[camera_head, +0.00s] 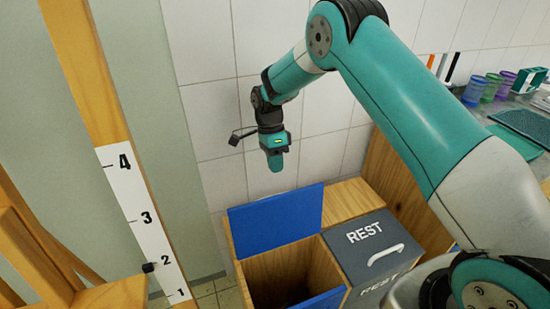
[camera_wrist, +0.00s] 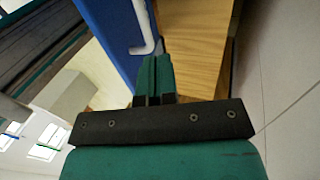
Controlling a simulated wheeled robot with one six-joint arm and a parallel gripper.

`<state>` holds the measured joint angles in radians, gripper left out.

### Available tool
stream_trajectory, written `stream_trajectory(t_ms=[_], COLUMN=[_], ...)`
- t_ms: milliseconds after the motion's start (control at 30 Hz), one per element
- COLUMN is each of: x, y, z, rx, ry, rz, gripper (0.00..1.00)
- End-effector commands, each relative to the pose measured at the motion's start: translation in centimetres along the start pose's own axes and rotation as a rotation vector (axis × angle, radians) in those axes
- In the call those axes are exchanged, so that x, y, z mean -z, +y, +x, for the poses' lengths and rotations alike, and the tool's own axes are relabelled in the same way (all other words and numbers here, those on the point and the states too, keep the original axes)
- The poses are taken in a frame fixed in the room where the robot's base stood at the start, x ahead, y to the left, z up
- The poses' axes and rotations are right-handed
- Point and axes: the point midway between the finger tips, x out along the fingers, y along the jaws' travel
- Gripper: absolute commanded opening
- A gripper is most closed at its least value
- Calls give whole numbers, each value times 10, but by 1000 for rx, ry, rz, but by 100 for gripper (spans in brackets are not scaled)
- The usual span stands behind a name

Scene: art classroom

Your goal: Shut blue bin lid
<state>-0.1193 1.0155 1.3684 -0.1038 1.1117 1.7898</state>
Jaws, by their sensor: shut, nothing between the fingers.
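The blue bin lid (camera_head: 278,217) stands raised at the back of its open compartment, with its plain inner face toward the head camera. In the wrist view the lid (camera_wrist: 108,30) is at the upper left, and a white handle (camera_wrist: 147,28) shows on its outer face. My gripper (camera_head: 275,165) points down above the lid's top edge, near the tiled wall. In the wrist view my shut, empty gripper (camera_wrist: 154,65) is close to the handle; I cannot tell whether they touch. The blue bin's opening is dark inside.
A grey lid marked REST (camera_head: 370,242) lies shut to the right of the open compartment. The wooden bin top (camera_head: 352,201) runs behind it. A wooden post with a number scale (camera_head: 143,218) stands left. Cups (camera_head: 490,87) stand on a counter at right.

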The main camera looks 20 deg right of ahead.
Motion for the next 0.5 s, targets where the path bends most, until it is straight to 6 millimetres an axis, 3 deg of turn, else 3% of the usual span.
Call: stream_trajectory(t_ms=[233,500], x=[0,0], y=[1,1], z=[43,61], rx=[-3,0], ry=[1,0], rz=[-3,-3], gripper=[0,0])
